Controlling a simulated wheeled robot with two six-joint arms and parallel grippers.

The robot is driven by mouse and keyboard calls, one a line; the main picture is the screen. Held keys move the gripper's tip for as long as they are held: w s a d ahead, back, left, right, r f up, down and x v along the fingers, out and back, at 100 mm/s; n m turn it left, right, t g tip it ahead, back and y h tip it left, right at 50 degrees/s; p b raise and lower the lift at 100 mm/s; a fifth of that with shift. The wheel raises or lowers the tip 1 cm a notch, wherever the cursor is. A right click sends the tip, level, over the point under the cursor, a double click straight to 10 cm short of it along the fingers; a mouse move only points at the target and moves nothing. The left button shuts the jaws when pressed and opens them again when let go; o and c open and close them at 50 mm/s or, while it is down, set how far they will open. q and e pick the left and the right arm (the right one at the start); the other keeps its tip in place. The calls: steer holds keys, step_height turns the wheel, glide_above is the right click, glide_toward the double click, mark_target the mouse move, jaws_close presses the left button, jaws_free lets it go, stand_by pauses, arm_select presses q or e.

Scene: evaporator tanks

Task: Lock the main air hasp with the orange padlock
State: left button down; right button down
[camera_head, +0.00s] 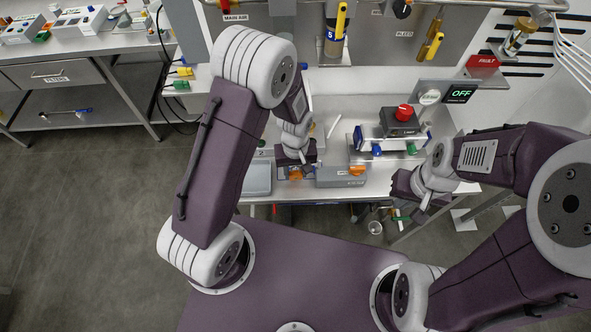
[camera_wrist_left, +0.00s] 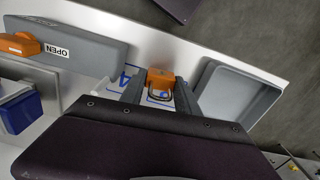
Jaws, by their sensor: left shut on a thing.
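An orange padlock (camera_head: 296,175) is at the front of the bench. In the left wrist view the padlock (camera_wrist_left: 160,77) sits between the fingers, with its dark shackle pointing toward the palm. My left gripper (camera_head: 296,166) is shut on it, low over the bench. In the left wrist view the gripper (camera_wrist_left: 160,92) has a finger on each side of the lock. The MAIN AIR label (camera_head: 236,17) is on the back panel at the top. I cannot make out its hasp; my left arm covers part of that area. My right gripper (camera_head: 405,192) is at the bench's front right; its fingers are unclear.
A grey box (camera_wrist_left: 75,37) with an orange handle and an OPEN label lies beside the padlock. A grey tray (camera_wrist_left: 262,98) is on the other side. A white card with blue print (camera_wrist_left: 120,75) lies beneath. A red-button box (camera_head: 402,124) stands farther back.

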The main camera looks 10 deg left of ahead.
mark_target(298, 199)
arm_select(q)
steer(key=shift+f+b, duration=0.9)
steer(key=shift+f, duration=0.6)
steer(key=c, duration=0.8)
jaws_free()
steer(key=shift+s+d, duration=0.35)
steer(key=shift+s, duration=0.6)
steer(key=shift+s+d, duration=0.4)
steer(key=shift+s, duration=0.5)
steer(key=shift+s+d, duration=0.35)
steer(key=shift+s, duration=0.6)
